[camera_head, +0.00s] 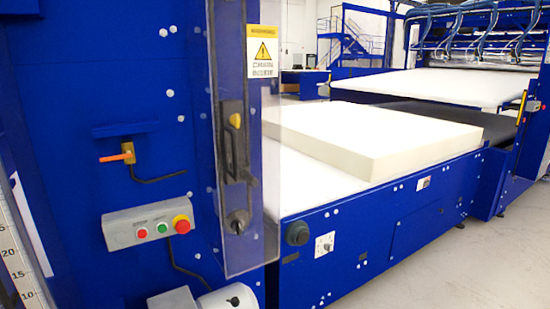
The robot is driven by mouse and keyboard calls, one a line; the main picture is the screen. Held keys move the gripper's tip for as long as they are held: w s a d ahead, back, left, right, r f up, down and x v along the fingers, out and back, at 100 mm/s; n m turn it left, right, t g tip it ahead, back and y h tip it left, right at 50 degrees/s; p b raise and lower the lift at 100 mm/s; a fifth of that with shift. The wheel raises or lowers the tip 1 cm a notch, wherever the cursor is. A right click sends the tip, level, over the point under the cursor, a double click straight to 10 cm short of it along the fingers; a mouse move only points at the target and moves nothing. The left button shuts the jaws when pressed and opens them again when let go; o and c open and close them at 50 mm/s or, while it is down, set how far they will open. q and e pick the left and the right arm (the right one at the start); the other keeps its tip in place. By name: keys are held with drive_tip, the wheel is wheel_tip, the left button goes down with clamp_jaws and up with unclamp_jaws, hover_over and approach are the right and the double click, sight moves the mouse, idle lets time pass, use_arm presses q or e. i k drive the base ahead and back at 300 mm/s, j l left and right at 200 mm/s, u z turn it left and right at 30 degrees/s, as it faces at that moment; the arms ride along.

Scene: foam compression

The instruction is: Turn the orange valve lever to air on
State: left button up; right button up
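The orange valve lever (115,157) is on the blue machine panel at the left of the head view. It lies about horizontal and points left from a brass-coloured valve body (131,151). A dark hose bends away from the valve to the lower right. A small blue ledge (124,129) sticks out just above the valve. Neither of my grippers shows in this view, and nothing touches the lever.
Below the valve is a grey control box (125,229) with red and green buttons and a red emergency stop (182,224). A clear guard (270,180) stands right of it. A white foam block (385,138) lies on the conveyor beyond. Grey floor is open at lower right.

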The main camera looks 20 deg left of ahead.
sight(128, 155)
drive_tip(key=u, duration=1.45)
